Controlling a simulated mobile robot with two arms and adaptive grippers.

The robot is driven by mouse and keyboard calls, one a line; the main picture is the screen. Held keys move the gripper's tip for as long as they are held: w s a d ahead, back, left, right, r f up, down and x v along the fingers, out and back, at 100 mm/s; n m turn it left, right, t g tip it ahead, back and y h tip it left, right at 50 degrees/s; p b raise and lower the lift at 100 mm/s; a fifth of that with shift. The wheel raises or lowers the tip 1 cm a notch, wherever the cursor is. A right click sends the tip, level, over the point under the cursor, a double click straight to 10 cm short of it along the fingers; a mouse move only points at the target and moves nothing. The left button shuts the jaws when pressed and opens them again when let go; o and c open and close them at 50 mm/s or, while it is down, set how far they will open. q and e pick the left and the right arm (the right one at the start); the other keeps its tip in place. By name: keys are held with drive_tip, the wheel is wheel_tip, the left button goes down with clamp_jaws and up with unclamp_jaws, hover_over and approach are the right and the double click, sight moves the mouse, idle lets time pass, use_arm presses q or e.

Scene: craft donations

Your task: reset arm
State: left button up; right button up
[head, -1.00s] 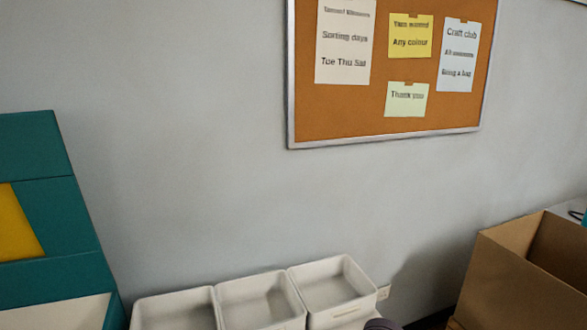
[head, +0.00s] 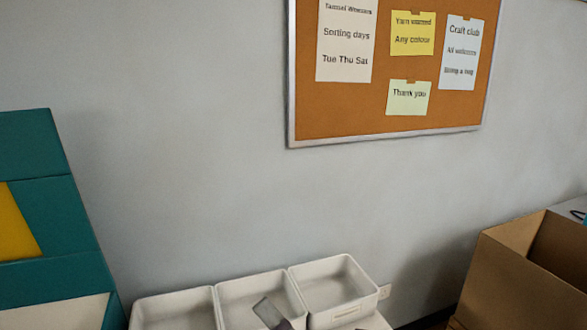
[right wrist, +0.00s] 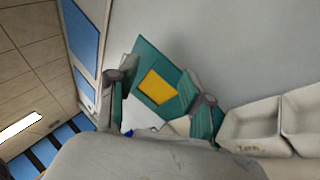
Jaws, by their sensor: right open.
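My right gripper (head: 270,314) shows only in part at the bottom edge of the head view, in front of the middle white bin. In the right wrist view the right gripper (right wrist: 158,82) has its two fingers spread apart, with nothing seen between them except the teal unit and wall behind. My left gripper is not in the head view.
Three white bins, left (head: 172,312), middle (head: 238,292) and right (head: 335,285), stand in a row along the grey wall. A cardboard box (head: 515,290) is at the right. A teal unit with a yellow panel (head: 15,225) is at the left. A corkboard (head: 340,115) hangs above.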

drive_tip(key=w+d+f+m+t+h, duration=0.1)
drive_tip(key=w+d+f+m+h, duration=0.1)
drive_tip(key=d+f+m+h, duration=0.5)
drive_tip(key=w+d+f+m+t+h, duration=0.2)
drive_tip(key=d+f+m+h, duration=0.2)
drive_tip(key=d+m+h, duration=0.75)
drive_tip(key=s+d+f+m+g, duration=0.3)
drive_tip(key=s+f+m+g, duration=0.2)
drive_tip(key=f+m, duration=0.35)
drive_tip(key=s+d+f+m+g+y, duration=0.1)
drive_tip(key=s+f+m+g, duration=0.1)
drive_tip(key=s+f+g, duration=0.55)
drive_tip(key=s+d+f+m+g, duration=0.15)
drive_tip(key=s+f, duration=0.25)
drive_tip(key=s, duration=0.6)
wheel_tip(320, 180, down, 25)
drive_tip(key=s+g, duration=0.1)
drive_tip(key=g, duration=0.1)
drive_tip(key=s+d+f, duration=0.2)
drive_tip(key=s+f, duration=1.5)
drive_tip(key=shift+d+g, duration=0.35)
drive_tip(key=shift+g, duration=0.05)
